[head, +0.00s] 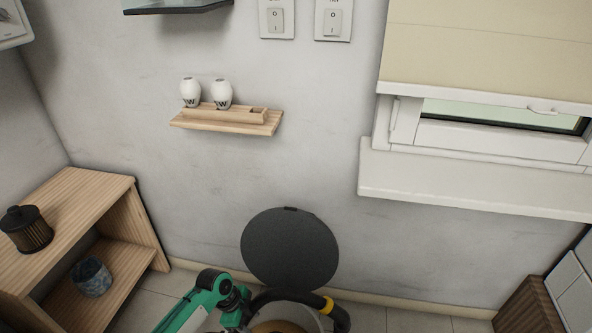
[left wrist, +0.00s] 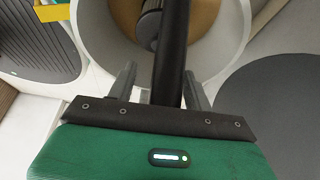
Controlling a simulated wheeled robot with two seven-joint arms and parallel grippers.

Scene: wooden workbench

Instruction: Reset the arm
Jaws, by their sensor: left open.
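My left arm (head: 212,292), green and black, comes in at the bottom of the head view, beside a round bin with its dark lid (head: 290,248) raised. In the left wrist view my left gripper (left wrist: 160,82) is open, with its two grey fingers apart and pointing toward the bin (left wrist: 222,50). A dark bar (left wrist: 172,50) runs between the fingers; I cannot tell what it belongs to. A dark cylinder (left wrist: 148,25) shows against the bin's brown inside. My right gripper is not in view.
A wooden shelf unit (head: 92,190) at left holds a dark ribbed jar (head: 28,232) and a blue patterned cup (head: 91,277). A wall shelf (head: 225,122) carries two white cups. A window sill (head: 470,185) juts out at right. A yellow and black curved part (head: 335,312) is near the bin.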

